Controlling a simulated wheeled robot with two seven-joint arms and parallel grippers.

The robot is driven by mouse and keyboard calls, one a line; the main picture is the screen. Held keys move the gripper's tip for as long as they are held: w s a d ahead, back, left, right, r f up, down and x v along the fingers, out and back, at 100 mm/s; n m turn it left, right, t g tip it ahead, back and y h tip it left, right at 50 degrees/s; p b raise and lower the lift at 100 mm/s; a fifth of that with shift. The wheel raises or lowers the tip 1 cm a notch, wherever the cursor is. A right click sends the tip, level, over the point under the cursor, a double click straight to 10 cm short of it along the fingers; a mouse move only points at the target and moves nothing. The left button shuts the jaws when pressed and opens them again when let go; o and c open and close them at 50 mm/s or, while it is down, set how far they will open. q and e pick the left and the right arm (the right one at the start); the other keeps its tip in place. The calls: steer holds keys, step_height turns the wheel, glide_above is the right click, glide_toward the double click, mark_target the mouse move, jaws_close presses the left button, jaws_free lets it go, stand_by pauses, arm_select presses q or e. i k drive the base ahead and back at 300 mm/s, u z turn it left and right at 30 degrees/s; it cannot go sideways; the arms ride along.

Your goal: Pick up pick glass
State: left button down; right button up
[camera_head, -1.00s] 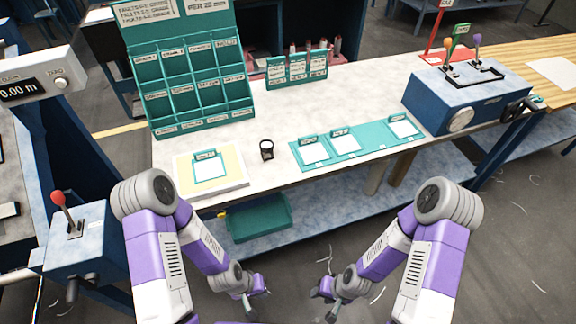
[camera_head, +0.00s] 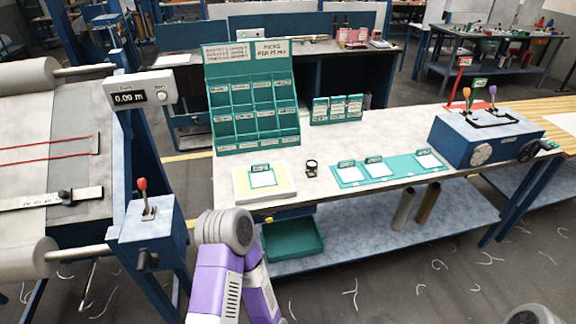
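The pick glass appears to be the small black magnifier (camera_head: 312,168). It stands upright on the pale worktable (camera_head: 330,147), between the white-and-yellow pad (camera_head: 285,192) and the teal mat (camera_head: 397,176). Nothing is touching it. My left arm comes up at the lower middle, in front of the table, with its gripper out of view below the frame. Only a sliver of my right arm shows at the bottom right, and its gripper is out of view too.
A teal pigeonhole rack (camera_head: 252,105) and a small teal card holder (camera_head: 337,109) stand at the table's back. A blue lever box (camera_head: 487,137) is at the right. A green bin (camera_head: 293,239) sits on the lower shelf. A red-knobbed lever box (camera_head: 148,225) stands at the left.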

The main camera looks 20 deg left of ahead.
mark_target(311, 164)
steer(key=u, duration=0.55)
steer(key=i, duration=0.65)
steer(key=u, duration=0.15)
